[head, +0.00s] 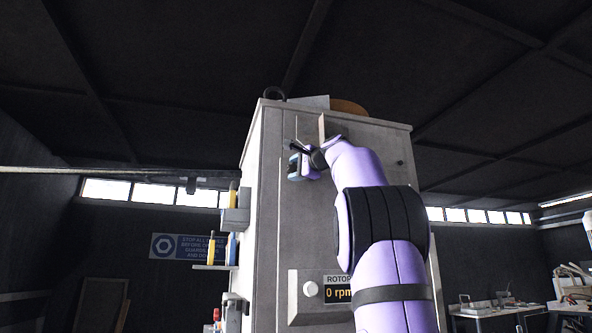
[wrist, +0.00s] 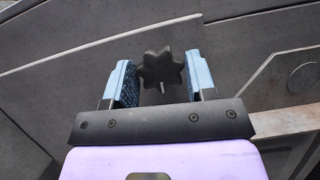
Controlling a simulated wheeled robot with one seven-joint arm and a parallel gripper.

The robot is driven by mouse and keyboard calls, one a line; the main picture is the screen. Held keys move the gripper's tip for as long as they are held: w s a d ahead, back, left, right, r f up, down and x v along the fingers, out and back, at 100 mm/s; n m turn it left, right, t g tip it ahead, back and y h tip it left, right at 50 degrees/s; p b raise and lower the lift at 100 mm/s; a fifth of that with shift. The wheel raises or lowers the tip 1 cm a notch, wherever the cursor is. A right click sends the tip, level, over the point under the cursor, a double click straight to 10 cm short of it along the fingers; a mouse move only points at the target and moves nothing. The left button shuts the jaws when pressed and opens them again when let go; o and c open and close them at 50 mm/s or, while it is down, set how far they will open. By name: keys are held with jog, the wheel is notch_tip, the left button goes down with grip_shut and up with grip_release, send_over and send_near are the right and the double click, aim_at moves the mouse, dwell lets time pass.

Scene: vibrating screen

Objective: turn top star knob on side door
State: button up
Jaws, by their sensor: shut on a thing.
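The black star knob (wrist: 161,68) shows in the wrist view, between the two blue-padded fingers of my gripper (wrist: 162,76). My gripper is shut on it, with the pads on its left and right sides. A thin pale pin or line shows at the knob's middle. In the head view my gripper (head: 298,168) is at the upper part of the tall grey machine housing (head: 283,230). The knob cannot be made out clearly there, as my arm and gripper cover much of that area.
A control panel with a white knob (head: 310,289) and a "0 rpm" display (head: 338,294) sits lower on the housing. Shelves with yellow and blue items (head: 233,215) stick out at its left. A workbench (head: 500,310) stands at the far right.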

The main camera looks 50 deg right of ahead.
jog(key=shift+n, duration=0.5)
jog(key=o, duration=0.9)
jog(key=shift+w, duration=0.1)
jog(key=s, duration=0.3)
jog(key=s+a, duration=0.1)
jog(key=s, duration=0.6)
jog(key=shift+s+a, duration=0.35)
jog(key=shift+s, duration=0.05)
